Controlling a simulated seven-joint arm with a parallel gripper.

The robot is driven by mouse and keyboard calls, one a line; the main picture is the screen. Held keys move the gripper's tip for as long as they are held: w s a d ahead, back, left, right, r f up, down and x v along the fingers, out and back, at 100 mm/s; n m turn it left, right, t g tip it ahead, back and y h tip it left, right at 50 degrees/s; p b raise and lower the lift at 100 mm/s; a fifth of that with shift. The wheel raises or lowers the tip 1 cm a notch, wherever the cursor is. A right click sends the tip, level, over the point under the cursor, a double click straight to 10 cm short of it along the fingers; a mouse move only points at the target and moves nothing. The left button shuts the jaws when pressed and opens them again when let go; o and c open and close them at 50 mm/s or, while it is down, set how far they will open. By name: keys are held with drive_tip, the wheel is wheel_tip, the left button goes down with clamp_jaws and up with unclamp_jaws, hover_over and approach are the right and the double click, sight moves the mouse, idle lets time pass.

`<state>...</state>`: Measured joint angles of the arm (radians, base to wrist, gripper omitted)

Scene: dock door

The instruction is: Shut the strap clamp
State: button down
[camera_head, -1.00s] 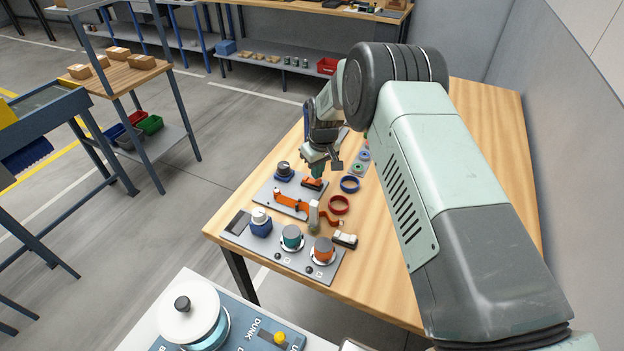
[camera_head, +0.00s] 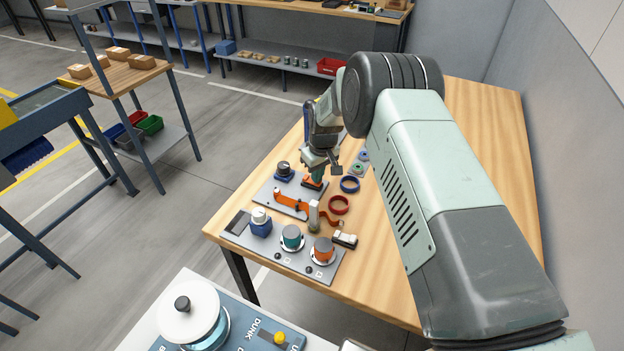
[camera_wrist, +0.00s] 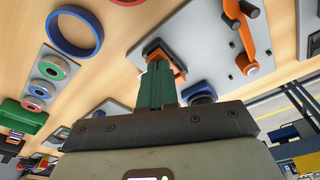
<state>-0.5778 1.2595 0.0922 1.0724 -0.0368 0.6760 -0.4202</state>
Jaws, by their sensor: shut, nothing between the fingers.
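The strap clamp shows as an orange arm (camera_head: 291,204) lying along a grey plate (camera_head: 262,191), with a separate small orange-and-black piece (camera_head: 312,184) near the plate's far right edge. In the wrist view the orange arm (camera_wrist: 256,38) is at the upper right, and the orange-and-black piece (camera_wrist: 155,50) is just beyond my fingertips. My gripper (camera_head: 318,176) points down over that piece with its green fingers together and empty. In the wrist view the fingertips (camera_wrist: 158,72) overlap the piece, so I cannot tell whether they touch it.
A nearer panel holds a blue bottle-like part (camera_head: 261,223), a teal knob (camera_head: 291,237) and an orange knob (camera_head: 323,250). The table's right side is clear.

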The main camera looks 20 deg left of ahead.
wheel_tip(320, 180, up, 7)
idle(0.8)
idle(0.4)
